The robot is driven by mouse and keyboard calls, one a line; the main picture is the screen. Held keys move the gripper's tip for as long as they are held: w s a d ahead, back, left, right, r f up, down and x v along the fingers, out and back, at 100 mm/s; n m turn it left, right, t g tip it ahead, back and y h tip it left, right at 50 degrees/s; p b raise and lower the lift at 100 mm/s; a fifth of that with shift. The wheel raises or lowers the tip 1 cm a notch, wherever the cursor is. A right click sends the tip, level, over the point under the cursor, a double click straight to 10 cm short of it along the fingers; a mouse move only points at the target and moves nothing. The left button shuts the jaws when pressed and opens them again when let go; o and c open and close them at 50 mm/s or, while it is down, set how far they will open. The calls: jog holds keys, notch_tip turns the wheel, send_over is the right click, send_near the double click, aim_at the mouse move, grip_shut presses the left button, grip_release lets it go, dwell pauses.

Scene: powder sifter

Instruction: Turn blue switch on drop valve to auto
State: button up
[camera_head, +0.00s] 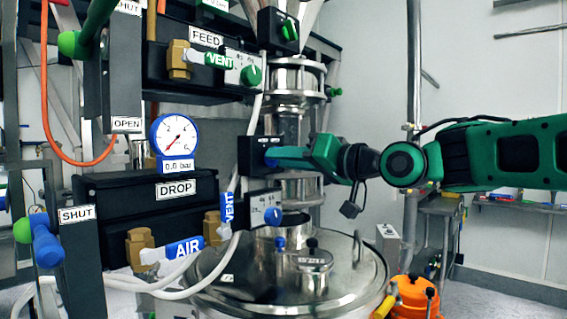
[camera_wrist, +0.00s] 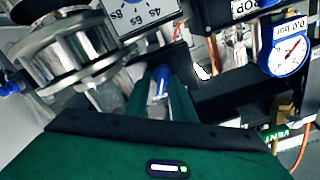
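My gripper (camera_head: 275,157) reaches from the right to a black box (camera_head: 247,156) on the drop valve in the head view. A bit of the blue switch (camera_head: 268,153) shows at my fingertips; most of it is hidden. In the wrist view, blue (camera_wrist: 161,80) shows between the two green fingers of my gripper (camera_wrist: 162,92), with a finger close on each side. I cannot tell whether the fingers press on it. The switch's setting and the box's lettering are not readable. The DROP label (camera_head: 176,189) is on the black housing to the left.
Below my gripper is a timer panel (camera_head: 262,204) with a blue knob (camera_head: 275,217). Left are a pressure gauge (camera_head: 174,135), the AIR handle (camera_head: 184,247) and the blue SHUT handle (camera_head: 46,245). A steel vessel (camera_head: 335,285) stands below. White hoses cross nearby.

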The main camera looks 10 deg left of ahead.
grip_shut()
jog(key=shift+r, duration=0.1)
